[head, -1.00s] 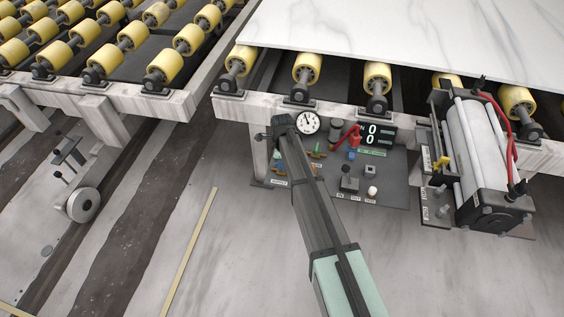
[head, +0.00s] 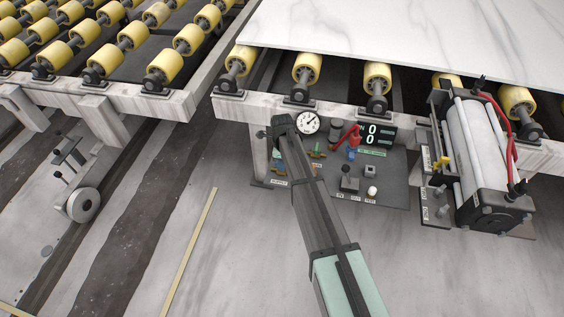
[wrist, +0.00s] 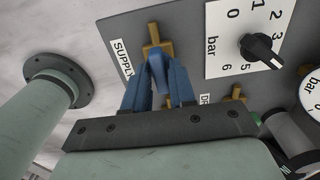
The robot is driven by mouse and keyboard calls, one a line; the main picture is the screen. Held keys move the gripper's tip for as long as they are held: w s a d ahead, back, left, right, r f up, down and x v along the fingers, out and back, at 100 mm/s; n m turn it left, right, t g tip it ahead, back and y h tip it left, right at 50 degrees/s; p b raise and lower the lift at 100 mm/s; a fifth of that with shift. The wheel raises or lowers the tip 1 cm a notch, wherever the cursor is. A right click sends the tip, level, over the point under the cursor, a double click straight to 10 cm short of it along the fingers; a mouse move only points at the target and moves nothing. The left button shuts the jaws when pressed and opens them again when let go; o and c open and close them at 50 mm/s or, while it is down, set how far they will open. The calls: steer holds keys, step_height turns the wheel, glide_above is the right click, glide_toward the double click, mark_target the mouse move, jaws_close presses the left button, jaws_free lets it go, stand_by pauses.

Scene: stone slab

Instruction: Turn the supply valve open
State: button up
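The supply valve is a brass-coloured body (wrist: 153,34) on a grey panel, beside the SUPPLY label in the wrist view. Its blue handle (wrist: 157,70) lies roughly in line with the brass body. My gripper (wrist: 160,84) has its two blue fingers on either side of this handle, close against it, and looks shut on it. The fingers hide part of the handle and the lower body. In the head view, my gripper's fingers and the valve are largely hidden by my arm; the SUPPLY label (head: 279,183) shows at the panel's left.
A round pressure gauge (head: 308,123) sits above the panel, its needle pointing up and right. A black knob with a bar scale (wrist: 262,50) is right of the valve. A second brass valve (wrist: 236,95) is nearby. A white slab (head: 420,35) lies on yellow rollers above.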

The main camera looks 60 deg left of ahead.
steer(key=shift+o, duration=1.3)
step_height(320, 180, up, 14)
steer(key=shift+f, duration=0.15)
